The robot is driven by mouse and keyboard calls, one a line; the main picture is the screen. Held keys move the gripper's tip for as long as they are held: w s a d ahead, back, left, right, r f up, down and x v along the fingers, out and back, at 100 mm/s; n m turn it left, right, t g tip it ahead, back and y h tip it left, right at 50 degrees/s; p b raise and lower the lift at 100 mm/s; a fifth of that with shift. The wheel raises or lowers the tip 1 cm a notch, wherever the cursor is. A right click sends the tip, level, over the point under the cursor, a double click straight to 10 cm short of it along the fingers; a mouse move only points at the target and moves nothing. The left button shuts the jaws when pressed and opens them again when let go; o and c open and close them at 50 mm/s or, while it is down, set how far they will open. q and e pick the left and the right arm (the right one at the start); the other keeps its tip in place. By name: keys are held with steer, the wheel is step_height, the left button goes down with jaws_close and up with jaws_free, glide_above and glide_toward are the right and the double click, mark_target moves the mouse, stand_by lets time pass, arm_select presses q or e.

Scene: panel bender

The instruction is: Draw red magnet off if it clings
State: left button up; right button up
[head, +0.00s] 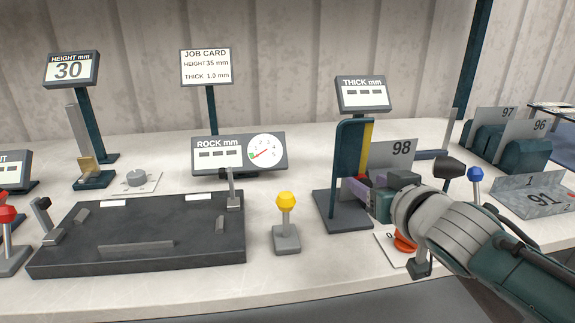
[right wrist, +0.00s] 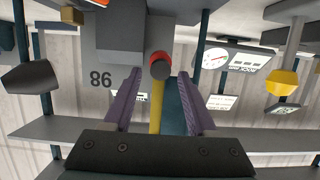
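The red magnet (right wrist: 160,60) shows in the right wrist view as a short cylinder with a red band and a dark end. It is in front of grey surfaces, between the lines of my fingers; I cannot tell whether it touches the sheet. A grey sheet marked 98 (head: 402,150) stands by the thickness gauge (head: 345,160) in the head view; its number shows upside down in the right wrist view. My right gripper (head: 364,187) is at the gauge, in front of the sheet. Its purple fingers (right wrist: 161,82) are apart, with a gap on both sides of the magnet. My left gripper is out of view.
A yellow-knobbed lever (head: 286,207) stands left of the gauge. A dark bed (head: 150,258) lies further left. A red-orange button (head: 404,243) is under my right arm. A blue-knobbed lever (head: 475,176) and racked sheets 97 (head: 508,115) and 96 (head: 540,127) are right.

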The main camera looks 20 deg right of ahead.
steer(key=shift+s, duration=0.1)
steer(key=shift+s+a+r, duration=0.1)
steer(key=shift+s+r, duration=0.05)
steer(key=shift+s, duration=0.15)
steer(key=p+v, duration=0.2)
steer(key=v, duration=0.7)
steer(key=shift+s, duration=0.1)
